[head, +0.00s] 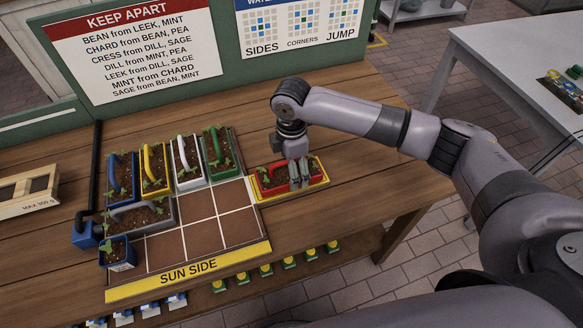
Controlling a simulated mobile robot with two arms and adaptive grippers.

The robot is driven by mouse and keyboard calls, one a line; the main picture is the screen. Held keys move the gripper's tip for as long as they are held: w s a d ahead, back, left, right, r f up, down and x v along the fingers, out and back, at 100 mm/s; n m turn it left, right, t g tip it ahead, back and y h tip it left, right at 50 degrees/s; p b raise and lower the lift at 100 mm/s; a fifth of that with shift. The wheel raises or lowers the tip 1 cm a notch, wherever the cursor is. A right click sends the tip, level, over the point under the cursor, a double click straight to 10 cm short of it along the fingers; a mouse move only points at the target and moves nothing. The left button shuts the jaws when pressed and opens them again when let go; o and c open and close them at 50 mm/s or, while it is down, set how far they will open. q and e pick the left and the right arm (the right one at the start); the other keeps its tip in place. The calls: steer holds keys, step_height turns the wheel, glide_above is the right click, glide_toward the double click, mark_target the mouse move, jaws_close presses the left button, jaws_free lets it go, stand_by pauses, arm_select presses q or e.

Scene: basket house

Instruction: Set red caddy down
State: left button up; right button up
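The red caddy (270,188), with dark soil and green seedlings in it, is at the yellow-edged spot (322,184) right of the planting grid. It looks level and at or very near the tabletop; I cannot tell whether there is a small gap. My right gripper (300,176) points down over the caddy's middle. My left gripper is out of view.
The grid tray (187,240), marked SUN SIDE, has blue, yellow, white and green caddies along its back row. A grey caddy (165,216) and a small blue pot (118,257) are at its left. Signs stand behind. Several grid cells are bare. A wooden tray (27,190) lies far left.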

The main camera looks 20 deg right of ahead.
step_height(320, 180, up, 11)
steer(key=shift+r+b, duration=0.1)
steer(key=shift+b, duration=0.45)
